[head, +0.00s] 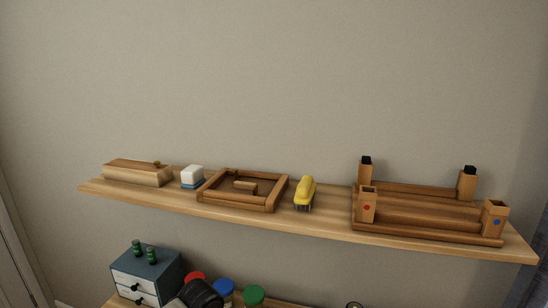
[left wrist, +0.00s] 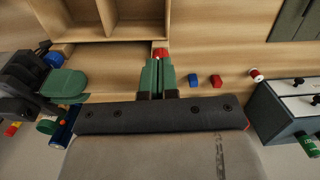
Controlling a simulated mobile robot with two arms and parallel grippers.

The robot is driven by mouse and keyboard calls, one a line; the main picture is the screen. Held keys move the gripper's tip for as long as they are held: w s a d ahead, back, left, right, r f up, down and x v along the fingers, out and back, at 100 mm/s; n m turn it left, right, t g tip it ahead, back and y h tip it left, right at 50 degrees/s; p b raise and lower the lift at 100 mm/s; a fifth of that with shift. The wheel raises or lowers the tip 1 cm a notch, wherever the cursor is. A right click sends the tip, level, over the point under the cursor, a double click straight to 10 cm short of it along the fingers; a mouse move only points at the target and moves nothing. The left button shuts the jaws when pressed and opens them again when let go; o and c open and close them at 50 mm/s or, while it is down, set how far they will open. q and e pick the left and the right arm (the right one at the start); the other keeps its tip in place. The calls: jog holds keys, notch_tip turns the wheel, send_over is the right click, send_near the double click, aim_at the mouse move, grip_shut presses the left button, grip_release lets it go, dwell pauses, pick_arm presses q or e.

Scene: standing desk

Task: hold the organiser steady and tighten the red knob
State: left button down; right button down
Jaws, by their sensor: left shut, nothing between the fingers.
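In the left wrist view the organiser (left wrist: 138,32) is a light wooden box with open compartments at the top left. The red knob (left wrist: 160,53) is at its edge, right by the fingertips of my left gripper (left wrist: 158,64). The left gripper's green fingers are together with nothing between them; I cannot tell whether they touch the knob. A blue knob (left wrist: 53,59) is further left on the organiser. A dark gripper with a green finger, apparently my right gripper (left wrist: 65,83), is beside the organiser near the blue knob; its jaw gap is hidden. The head view does not show the organiser.
A small blue block (left wrist: 192,78), a red block (left wrist: 216,80) and a red-and-white spool (left wrist: 256,74) lie on the desk. A drawer unit (head: 146,272) carries green bottles (head: 138,248).

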pick_arm(q)
jog(key=shift+r, duration=0.5)
jog(key=shift+d, duration=0.1)
